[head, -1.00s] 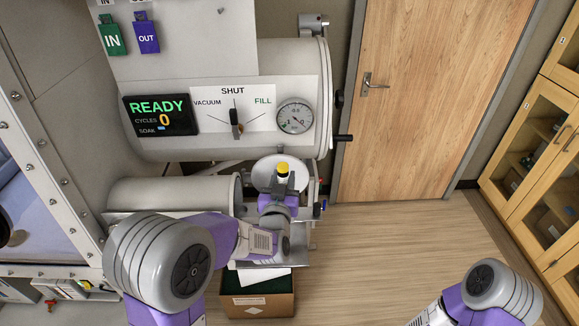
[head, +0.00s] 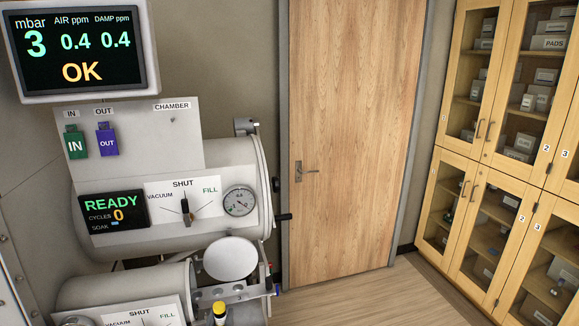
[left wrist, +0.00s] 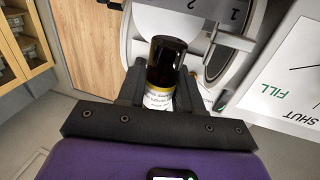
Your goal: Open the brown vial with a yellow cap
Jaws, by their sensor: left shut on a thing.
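The brown vial (left wrist: 166,60) is between the two dark fingers of my left gripper (left wrist: 160,82) in the left wrist view, with a pale printed label on its side. Its yellow cap (head: 219,308) shows at the bottom edge of the head view; the rest of the vial there is mostly cut off. The gripper is shut on the vial. I cannot make out the cap in the left wrist view. My right gripper is not in view.
A round white door plate (head: 230,259) stands just behind the vial, by the small chamber (head: 125,288). The large chamber (head: 232,165) with its gauge is above. A wooden door (head: 352,130) and cabinets (head: 470,190) are to the right, with open floor before them.

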